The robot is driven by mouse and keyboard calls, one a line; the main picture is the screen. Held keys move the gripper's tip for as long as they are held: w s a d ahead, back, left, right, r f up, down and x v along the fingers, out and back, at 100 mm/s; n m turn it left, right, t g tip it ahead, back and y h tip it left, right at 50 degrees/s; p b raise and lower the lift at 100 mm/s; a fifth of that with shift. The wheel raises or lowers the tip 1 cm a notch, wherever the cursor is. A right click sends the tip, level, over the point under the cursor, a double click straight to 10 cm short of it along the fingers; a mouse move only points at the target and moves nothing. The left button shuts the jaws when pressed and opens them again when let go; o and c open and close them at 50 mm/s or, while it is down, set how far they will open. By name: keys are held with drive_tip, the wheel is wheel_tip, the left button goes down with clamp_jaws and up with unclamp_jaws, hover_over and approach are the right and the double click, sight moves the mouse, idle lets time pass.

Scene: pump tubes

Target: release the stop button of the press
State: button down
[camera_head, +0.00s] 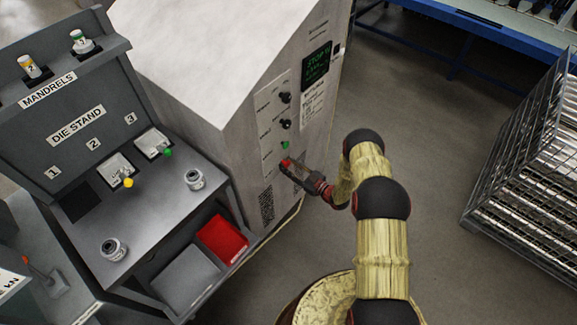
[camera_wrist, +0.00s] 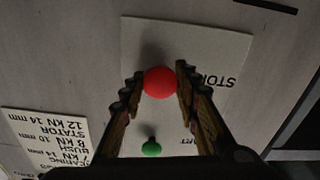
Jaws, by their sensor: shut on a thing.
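The red stop button (camera_wrist: 160,82) of the press sits on a pale panel (camera_wrist: 222,45) in the wrist view, beside an upside-down label that reads STOP. My gripper (camera_wrist: 159,80) has its two fingertips on either side of the button, shut on it. In the head view my gripper (camera_head: 290,167) is against the front of the press (camera_head: 235,110), where a little red shows at its tip. A green button (camera_head: 285,145) sits just above it, and it also shows between my fingers in the wrist view (camera_wrist: 151,148).
Two black knobs (camera_head: 285,98) and a dark display (camera_head: 316,65) with green text are higher on the panel. A die stand (camera_head: 75,125) with a red bin (camera_head: 222,240) stands at the left. A wire rack (camera_head: 530,150) stands at the right. Open floor lies between press and rack.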

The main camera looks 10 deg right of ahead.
drive_tip(key=shift+b+v, duration=0.35)
drive_tip(key=shift+v, duration=0.5)
drive_tip(key=c, duration=1.3)
unclamp_jaws()
drive_tip(key=shift+d, duration=0.1)
drive_tip(key=v, duration=1.2)
